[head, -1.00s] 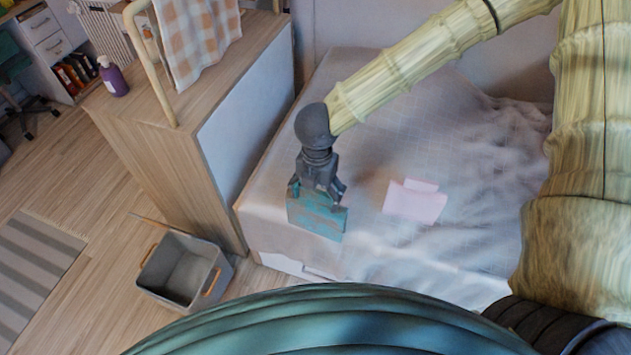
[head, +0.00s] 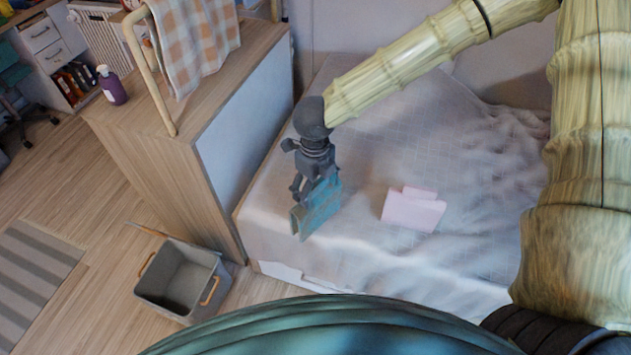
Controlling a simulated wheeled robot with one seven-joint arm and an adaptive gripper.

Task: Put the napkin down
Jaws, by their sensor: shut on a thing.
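A teal napkin with brownish marks (head: 318,208) hangs from my gripper (head: 316,186) near the left front part of the bed (head: 375,255). My gripper points down and is shut on the napkin's upper part. The napkin is upright and turned partly edge-on to the camera. I cannot tell whether its lower edge touches the bed cover. A pink folded cloth or paper (head: 412,212) lies on the bed to the right of the napkin, apart from it.
A grey bin with tan handles (head: 182,280) stands on the floor at the lower left. A wooden cabinet (head: 150,150) with a rail and checked cloth (head: 200,40) borders the bed's left side. A purple bottle (head: 112,88) stands on it. The bed's right side is rumpled.

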